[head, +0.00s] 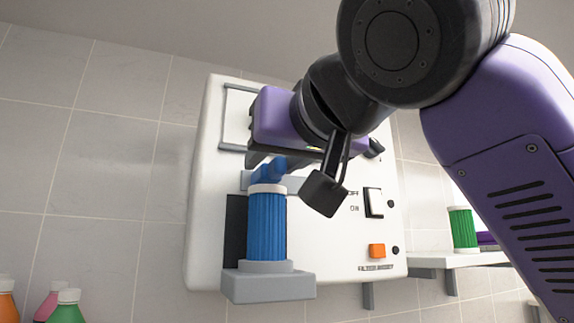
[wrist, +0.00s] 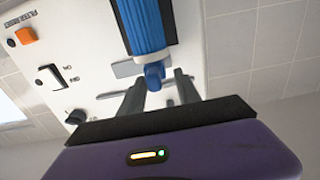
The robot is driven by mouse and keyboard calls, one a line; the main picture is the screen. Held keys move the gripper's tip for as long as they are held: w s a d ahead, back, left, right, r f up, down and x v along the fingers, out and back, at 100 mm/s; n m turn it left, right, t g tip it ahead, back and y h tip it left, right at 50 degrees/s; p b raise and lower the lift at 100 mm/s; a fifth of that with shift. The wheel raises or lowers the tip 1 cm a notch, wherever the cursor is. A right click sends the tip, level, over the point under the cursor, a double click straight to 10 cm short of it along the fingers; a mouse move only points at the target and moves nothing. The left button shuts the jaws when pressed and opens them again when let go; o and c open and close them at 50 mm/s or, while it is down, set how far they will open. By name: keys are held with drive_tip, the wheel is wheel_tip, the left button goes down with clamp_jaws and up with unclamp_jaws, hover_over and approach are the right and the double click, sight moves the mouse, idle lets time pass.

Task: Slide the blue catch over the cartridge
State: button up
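The blue cartridge (head: 267,225) is ribbed, has a white cap, and stands upright in a grey holder (head: 268,286) on the white wall panel. The blue catch (head: 268,170) is at the cartridge's top end, in front of a grey strip; I cannot tell whether it touches the cap. In the wrist view the cartridge (wrist: 143,28) comes down from the top, with the catch (wrist: 154,75) below it. My gripper (wrist: 160,84) has its fingers apart, one on each side of the catch, with gaps showing. In the head view the fingers are mostly hidden.
The panel (head: 215,240) carries a rocker switch (head: 374,202), an orange button (head: 377,250) and dark knobs. A shelf (head: 440,260) at the right holds a green ribbed cartridge (head: 463,229). Bottles (head: 67,308) stand at the lower left. Tiled wall left of the panel is clear.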

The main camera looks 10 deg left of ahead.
drive_tip(key=shift+d, duration=0.1)
drive_tip(key=b+v, duration=0.2)
drive_tip(key=v, duration=0.5)
drive_tip(key=shift+s+d, duration=0.15)
drive_tip(key=shift+s, duration=0.15)
idle(0.4)
